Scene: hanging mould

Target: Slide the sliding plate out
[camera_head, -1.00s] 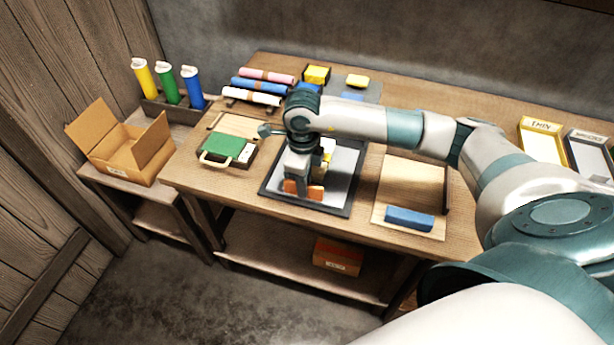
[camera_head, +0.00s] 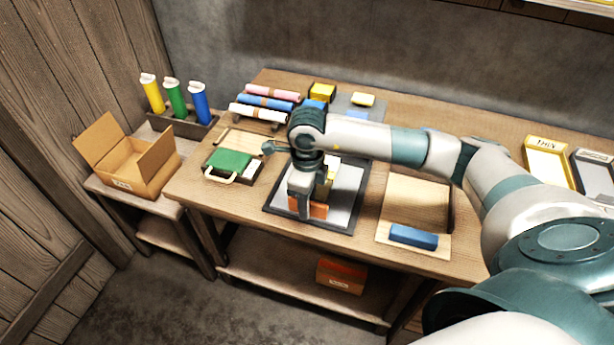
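A green plate (camera_head: 230,160) with a pale looped handle (camera_head: 221,179) lies on a small wooden frame at the left of the table. I cannot tell for sure whether it is the sliding plate. My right gripper (camera_head: 307,208) points down over a dark-rimmed tray (camera_head: 348,227) right of the green plate. An orange block (camera_head: 319,211) is at its fingers, partly hidden by one of them. A yellowish block (camera_head: 329,173) shows behind the gripper. The finger gap is hidden, so I cannot tell whether it grips. My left gripper is out of view.
Right of the tray, a wooden board (camera_head: 415,195) bears a blue block (camera_head: 413,237). Rolled sheets (camera_head: 266,103) lie behind. An open cardboard box (camera_head: 135,170) stands on the side table at left. An orange box (camera_head: 341,276) is on the lower shelf.

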